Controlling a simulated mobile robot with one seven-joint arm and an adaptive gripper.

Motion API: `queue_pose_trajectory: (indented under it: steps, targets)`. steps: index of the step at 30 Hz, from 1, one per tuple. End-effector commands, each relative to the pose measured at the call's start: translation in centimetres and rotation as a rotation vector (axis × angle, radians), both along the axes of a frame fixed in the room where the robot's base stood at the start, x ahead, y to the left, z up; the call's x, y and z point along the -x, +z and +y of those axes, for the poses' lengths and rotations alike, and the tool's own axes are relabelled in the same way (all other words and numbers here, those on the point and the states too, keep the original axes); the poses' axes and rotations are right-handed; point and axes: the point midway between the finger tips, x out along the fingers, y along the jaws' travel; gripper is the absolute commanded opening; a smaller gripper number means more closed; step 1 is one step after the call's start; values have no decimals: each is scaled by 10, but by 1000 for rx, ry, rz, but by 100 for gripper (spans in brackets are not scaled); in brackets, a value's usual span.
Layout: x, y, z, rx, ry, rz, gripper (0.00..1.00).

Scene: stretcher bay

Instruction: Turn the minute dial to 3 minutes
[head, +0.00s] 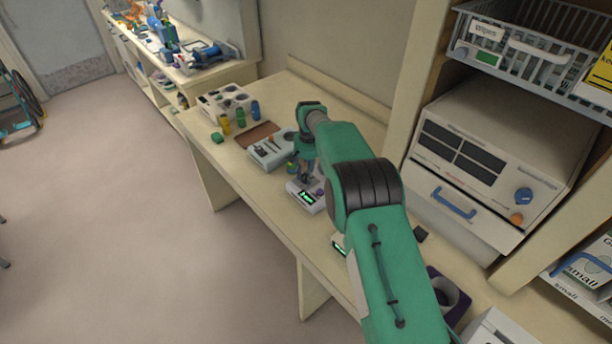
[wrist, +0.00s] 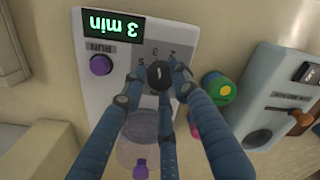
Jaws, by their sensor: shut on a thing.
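The timer device (wrist: 118,50) is a pale box lying on the bench, with a lit green display (wrist: 110,25) that reads "3 min". It appears upside down in the wrist view. Beside the display is a purple RUN button (wrist: 101,65). The black minute dial (wrist: 158,75) sits by printed numbers, of which 2, 3 and 5 show. My gripper (wrist: 157,80) has its blue fingers closed around the dial. In the head view, the device (head: 306,197) stands on the bench under my gripper (head: 307,178), and the dial is hidden there.
A clear round container (wrist: 138,135) with a purple piece lies close to the fingers. A green-capped item (wrist: 218,88) and a grey-blue device with a lever (wrist: 275,95) stand to the right. Small bottles (head: 240,115) and a brown tray (head: 257,135) stand farther along the bench.

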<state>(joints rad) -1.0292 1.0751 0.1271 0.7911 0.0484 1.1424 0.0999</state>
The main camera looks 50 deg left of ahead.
Motion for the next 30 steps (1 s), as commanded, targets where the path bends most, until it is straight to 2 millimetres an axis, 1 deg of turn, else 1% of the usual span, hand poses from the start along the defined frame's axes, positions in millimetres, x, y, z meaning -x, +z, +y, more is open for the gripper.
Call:
queue_pose_trajectory:
  steps: [7,19,20,22,30]
  targets:
    - [2,0,0,1,65,2,3]
    - [1,-1,-1,3,73,2,2]
    - [1,-1,-1,3,73,2,33]
    - [1,-1,-1,3,73,2,46]
    - [0,0,-1,1,72,1,47]
